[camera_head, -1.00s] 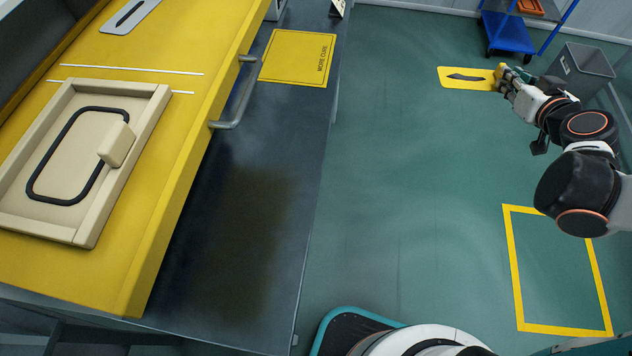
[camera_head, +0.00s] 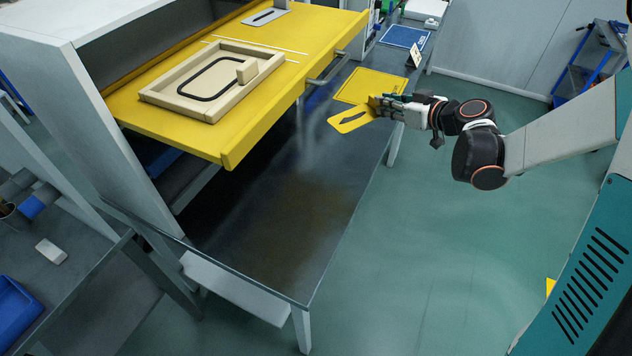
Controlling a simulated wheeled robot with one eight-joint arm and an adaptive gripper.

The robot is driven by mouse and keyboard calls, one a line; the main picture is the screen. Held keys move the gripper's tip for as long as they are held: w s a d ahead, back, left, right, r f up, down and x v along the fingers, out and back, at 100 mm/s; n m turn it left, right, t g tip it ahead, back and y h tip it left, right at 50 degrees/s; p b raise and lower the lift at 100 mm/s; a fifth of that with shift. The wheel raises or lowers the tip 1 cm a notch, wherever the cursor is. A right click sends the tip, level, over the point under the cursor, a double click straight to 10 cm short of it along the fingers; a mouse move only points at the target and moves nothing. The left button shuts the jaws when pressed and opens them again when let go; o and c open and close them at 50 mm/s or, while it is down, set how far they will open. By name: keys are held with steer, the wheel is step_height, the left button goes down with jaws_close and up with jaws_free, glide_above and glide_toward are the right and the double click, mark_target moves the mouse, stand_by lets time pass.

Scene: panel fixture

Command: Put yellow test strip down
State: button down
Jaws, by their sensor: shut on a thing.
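The yellow test strip (camera_head: 350,118) is a flat yellow plate with a dark elongated mark. My gripper (camera_head: 384,102) is shut on its right end. The strip is held over the dark bench top, near its right edge and just in front of the yellow mat (camera_head: 362,86). In this view the strip's far edge comes close to or overlaps the mat. I cannot tell how high the strip is above the bench. The fingers partly cover the held end and the mat's right corner.
A yellow drawer or shelf (camera_head: 228,142) with a handle juts out to the left, bearing a beige framed tray (camera_head: 150,94). The dark bench top (camera_head: 290,215) is clear in front. A blue mat (camera_head: 404,37) and small sign (camera_head: 415,55) lie farther back. Open floor is at right.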

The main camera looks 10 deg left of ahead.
mark_target(340, 161)
steer(key=w+a+f+n+g+y+b, duration=0.1)
steer(key=w+a+f+n+g+y, duration=0.15)
steer(key=a, duration=0.35)
steer(key=w+a+f+n+g+y+b, duration=0.1)
steer(key=w+a+n+g, duration=0.2)
steer(key=a, duration=0.2)
steer(key=f+b, duration=0.6)
steer(key=f, duration=1.3)
steer(key=shift+s, duration=0.2)
steer(key=shift+f, duration=0.1)
steer(key=shift+f+b, duration=0.15)
steer(key=shift+b, duration=0.15)
steer(key=c, duration=1.6)
jaws_free()
